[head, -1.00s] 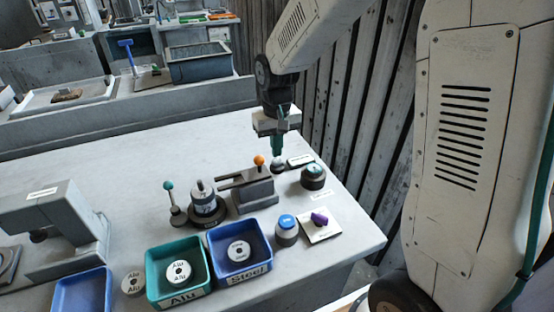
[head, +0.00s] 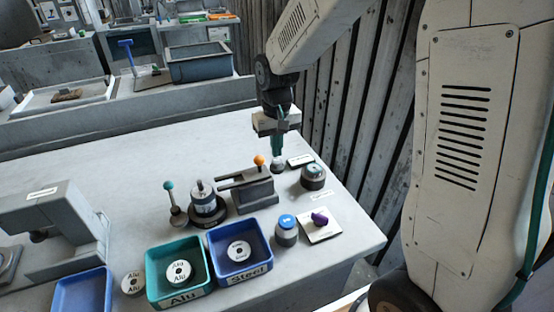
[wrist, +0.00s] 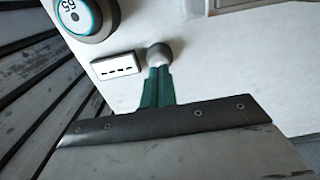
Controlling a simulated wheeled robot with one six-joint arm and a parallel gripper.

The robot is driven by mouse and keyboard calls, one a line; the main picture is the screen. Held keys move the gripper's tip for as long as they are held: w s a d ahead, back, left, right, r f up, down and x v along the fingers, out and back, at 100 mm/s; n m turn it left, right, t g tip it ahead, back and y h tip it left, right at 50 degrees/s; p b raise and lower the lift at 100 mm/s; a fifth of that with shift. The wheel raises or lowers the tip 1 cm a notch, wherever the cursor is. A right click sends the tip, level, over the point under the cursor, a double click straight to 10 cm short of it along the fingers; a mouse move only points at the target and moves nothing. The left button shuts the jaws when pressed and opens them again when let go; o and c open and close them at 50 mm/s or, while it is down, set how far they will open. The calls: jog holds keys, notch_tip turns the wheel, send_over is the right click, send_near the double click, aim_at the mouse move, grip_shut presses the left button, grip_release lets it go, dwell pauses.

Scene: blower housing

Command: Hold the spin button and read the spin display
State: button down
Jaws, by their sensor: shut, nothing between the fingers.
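My gripper (head: 277,157) is shut and empty, pointing straight down. Its green fingertips, also in the wrist view (wrist: 157,68), are at the top of a small round grey button (head: 277,167). The button shows in the wrist view (wrist: 159,54), partly hidden by the fingertips. They look to be touching it; how far it is pressed I cannot tell. Beside it is a small white display with a dark frame (wrist: 115,67), also in the head view (head: 300,161). It shows a row of short dark dashes and no digits.
A round dial with digits (wrist: 80,14) stands near the display. A grey fixture with an orange ball (head: 260,160) stands left of my gripper. A purple knob (head: 319,218), a blue-topped button (head: 286,222) and blue and teal bins are nearer the front. A slatted wall is close behind.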

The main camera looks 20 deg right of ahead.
aim_at(277, 160)
jog(key=shift+f, duration=0.1)
jog(key=shift+f, duration=1)
jog(key=shift+r, duration=0.1)
dwell(1.2)
jog(key=shift+r, duration=3.45)
jog(key=s+d+r, duration=0.1)
jog(key=s+r, duration=0.3)
jog(key=s, duration=1)
jog(key=s+d+r+t, duration=0.1)
jog(key=s+r, duration=0.3)
jog(key=s, duration=1)
jog(key=shift+d+r, duration=0.4)
jog(key=shift+d, duration=0.15)
